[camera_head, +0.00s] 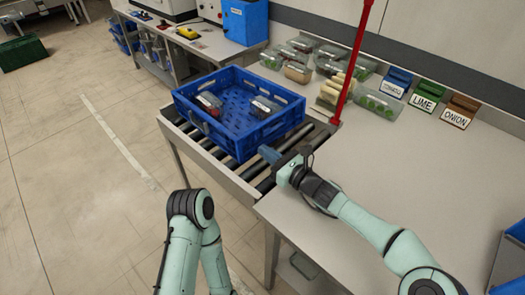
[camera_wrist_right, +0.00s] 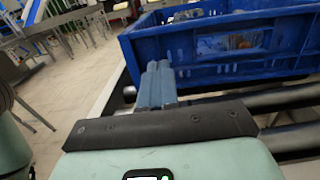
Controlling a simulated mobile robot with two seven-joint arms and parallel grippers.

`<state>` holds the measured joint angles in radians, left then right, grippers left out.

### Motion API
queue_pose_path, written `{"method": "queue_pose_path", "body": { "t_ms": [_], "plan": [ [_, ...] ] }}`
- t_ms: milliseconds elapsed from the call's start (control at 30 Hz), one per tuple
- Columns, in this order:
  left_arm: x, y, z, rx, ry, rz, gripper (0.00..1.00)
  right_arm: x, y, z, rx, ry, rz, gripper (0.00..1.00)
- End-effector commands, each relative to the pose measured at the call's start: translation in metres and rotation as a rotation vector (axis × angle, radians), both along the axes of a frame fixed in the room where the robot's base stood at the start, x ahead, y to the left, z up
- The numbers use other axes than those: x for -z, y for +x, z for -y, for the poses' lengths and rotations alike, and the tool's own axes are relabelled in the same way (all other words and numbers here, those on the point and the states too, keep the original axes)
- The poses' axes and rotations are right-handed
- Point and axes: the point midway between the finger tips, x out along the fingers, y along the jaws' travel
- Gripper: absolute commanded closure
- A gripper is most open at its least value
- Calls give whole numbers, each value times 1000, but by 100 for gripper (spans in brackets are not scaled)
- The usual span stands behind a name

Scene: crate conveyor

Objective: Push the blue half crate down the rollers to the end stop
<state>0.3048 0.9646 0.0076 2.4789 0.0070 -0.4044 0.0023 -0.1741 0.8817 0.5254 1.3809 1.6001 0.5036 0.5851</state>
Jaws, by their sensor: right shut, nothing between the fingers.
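The blue half crate (camera_head: 272,130) sits upright on the rollers (camera_head: 262,182), with packaged items inside. Its wall fills the upper right of the right wrist view (camera_wrist_right: 215,70). My right gripper (camera_head: 266,153) is shut and empty, low over the rollers at the crate's near right side. Its blue fingers (camera_wrist_right: 157,82) point at the crate wall; I cannot tell whether they touch it. My left arm shows at the bottom of the head view, but its gripper is out of view. I cannot make out the end stop.
A red post (camera_head: 352,65) stands right of the rollers. Clear tubs of food (camera_head: 378,103) and signs for tomato, lime (camera_head: 425,97) and onion line the back of the counter (camera_head: 400,160), whose middle is clear. A bench with a blue box (camera_head: 245,22) stands behind the crate.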

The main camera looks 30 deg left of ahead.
Motion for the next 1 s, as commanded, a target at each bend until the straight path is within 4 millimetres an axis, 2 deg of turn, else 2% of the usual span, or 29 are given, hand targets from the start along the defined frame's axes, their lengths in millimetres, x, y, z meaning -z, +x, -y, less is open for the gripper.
{"method": "queue_pose_path", "body": {
  "t_ms": [67,100,300,500,667,1000],
  "plan": [
    [-1,-1,0,1,-1,-4,57,-2,2,10,1,1,0,100],
    [2,-1,0,1,-1,-2,57,-1,-2,23,2,0,1,100],
    [5,2,0,-2,2,7,57,0,-17,66,2,0,0,100],
    [5,2,0,-2,1,9,57,-1,-26,93,0,0,0,100],
    [5,2,0,-2,2,10,57,-1,-30,100,-2,1,0,100],
    [5,2,0,-2,1,9,57,-1,-30,100,-2,1,0,100]
  ]
}}
